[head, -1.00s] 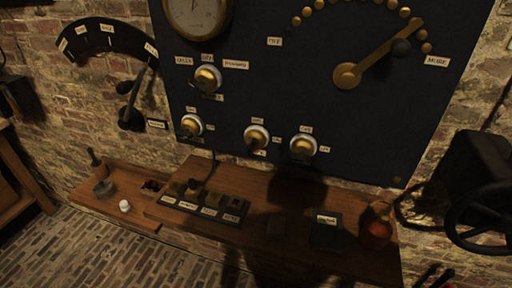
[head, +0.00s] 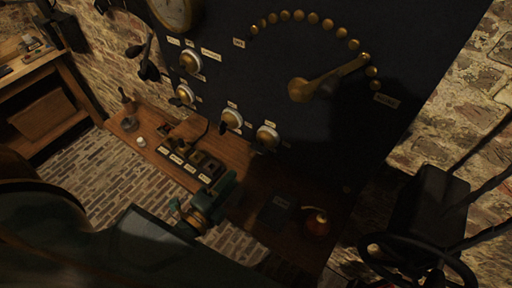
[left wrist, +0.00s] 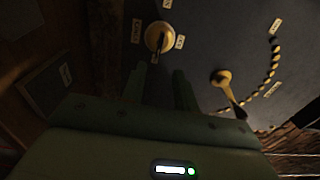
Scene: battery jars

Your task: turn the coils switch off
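A row of round brass-and-white switches is on the dark panel (head: 330,150). The lower right switch (head: 267,138) has a dark handle and small labels; it also shows in the left wrist view (left wrist: 157,38). A label beside it there may read COILS, but it is too small to be sure, and I cannot tell its setting. My left gripper (head: 205,203) is low in front of the shelf, apart from the panel. In the left wrist view its two fingers (left wrist: 160,88) stand apart and empty, with the switch beyond their tips. My right gripper is out of view.
A wooden shelf (head: 240,158) below the panel holds labelled dark blocks (head: 185,160), a black box (head: 275,208) and a red round object (head: 315,222). A large brass lever (head: 328,80) is up right. A dark handwheel (head: 418,258) stands lower right.

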